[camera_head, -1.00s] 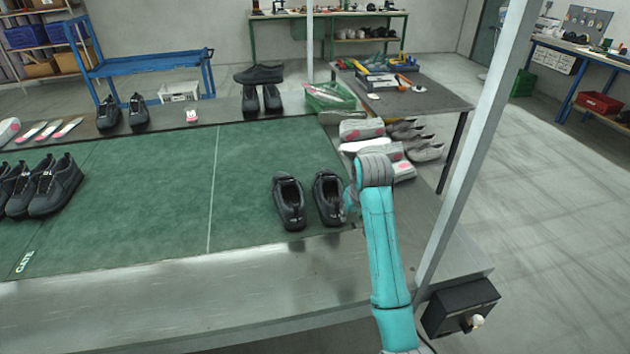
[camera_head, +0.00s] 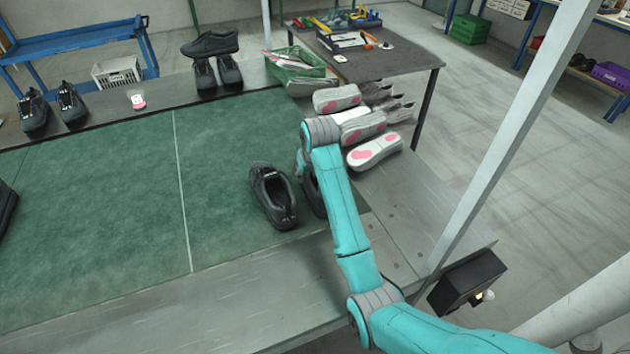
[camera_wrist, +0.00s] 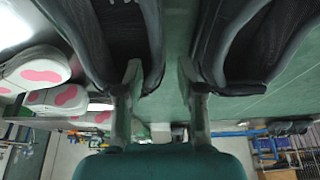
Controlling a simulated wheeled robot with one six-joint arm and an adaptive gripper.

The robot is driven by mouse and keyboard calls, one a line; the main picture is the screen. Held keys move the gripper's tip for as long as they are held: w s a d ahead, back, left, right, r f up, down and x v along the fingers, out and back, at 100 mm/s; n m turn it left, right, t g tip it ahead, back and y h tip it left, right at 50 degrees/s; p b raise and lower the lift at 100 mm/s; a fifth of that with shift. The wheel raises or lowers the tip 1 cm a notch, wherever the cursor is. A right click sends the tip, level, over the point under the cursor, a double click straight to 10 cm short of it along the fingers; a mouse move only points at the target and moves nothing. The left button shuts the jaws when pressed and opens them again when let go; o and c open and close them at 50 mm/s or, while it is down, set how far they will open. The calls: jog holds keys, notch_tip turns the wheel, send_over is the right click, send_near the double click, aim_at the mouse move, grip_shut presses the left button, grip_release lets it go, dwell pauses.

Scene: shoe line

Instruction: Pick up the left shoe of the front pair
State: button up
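The front pair of black shoes stands on the green mat (camera_head: 120,210). In the wrist view one dark shoe (camera_wrist: 112,35) fills the upper left and another (camera_wrist: 275,45) the upper right, both cropped. My gripper (camera_wrist: 160,78) is open, with green mat showing between its fingers and a shoe beside each finger. I cannot tell whether the fingers touch the shoes. In the head view my arm hides most of the gripper.
White shoes with pink soles (camera_head: 372,152) are stacked right of the mat. More black shoes (camera_head: 216,72) stand along the back edge, beside a green crate (camera_head: 300,65). A metal post (camera_head: 510,135) rises at the right.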

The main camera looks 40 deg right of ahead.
aim_at(305, 182)
jog(key=shift+x, duration=3.45)
jog(key=shift+w+r, duration=0.1)
jog(key=shift+w, duration=0.05)
grip_shut()
jog(key=shift+r, duration=0.1)
